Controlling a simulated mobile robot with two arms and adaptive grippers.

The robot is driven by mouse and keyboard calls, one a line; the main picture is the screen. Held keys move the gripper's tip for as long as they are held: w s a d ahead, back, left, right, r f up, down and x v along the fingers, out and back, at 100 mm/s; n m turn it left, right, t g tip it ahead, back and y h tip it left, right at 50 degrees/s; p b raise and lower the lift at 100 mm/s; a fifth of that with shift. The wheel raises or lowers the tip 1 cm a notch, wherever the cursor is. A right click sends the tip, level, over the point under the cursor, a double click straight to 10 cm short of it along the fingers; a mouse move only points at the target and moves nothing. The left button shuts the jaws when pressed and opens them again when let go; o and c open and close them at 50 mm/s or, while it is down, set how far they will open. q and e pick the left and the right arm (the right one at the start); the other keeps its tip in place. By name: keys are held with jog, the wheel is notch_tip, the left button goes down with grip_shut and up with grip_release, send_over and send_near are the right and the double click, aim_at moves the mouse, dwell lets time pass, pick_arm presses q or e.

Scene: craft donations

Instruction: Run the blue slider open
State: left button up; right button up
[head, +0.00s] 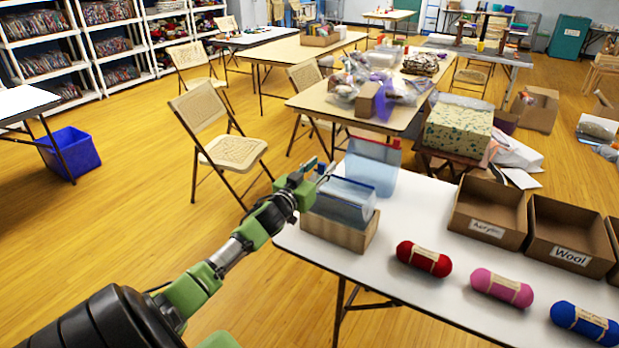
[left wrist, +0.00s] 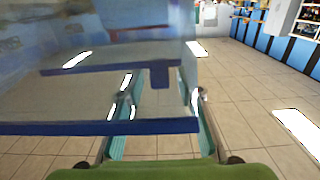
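A clear pouch (head: 345,203) with a blue zip strip along its top stands in a wooden holder (head: 338,232) at the table's left end. My left gripper (head: 322,172) is at the left end of this strip, just above the pouch. In the left wrist view the translucent pouch (left wrist: 60,100) fills the left side. A blue tab, seemingly the blue slider (left wrist: 160,76), hangs from a blue band between the lines of my left fingers (left wrist: 162,105). The fingers are apart, the left one seen through the pouch. Contact with the slider cannot be told. My right gripper is not in view.
A second clear pouch (head: 372,172) with a red strip stands just behind. Red (head: 424,258), pink (head: 502,288) and blue (head: 585,323) yarn skeins lie on the white table (head: 405,215). Cardboard boxes labelled Acrylic (head: 487,230) and Wool (head: 570,256) stand at the right.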

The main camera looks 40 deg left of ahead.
pick_arm(q)
jog(key=v, duration=1.1)
jog(key=shift+f, duration=0.15)
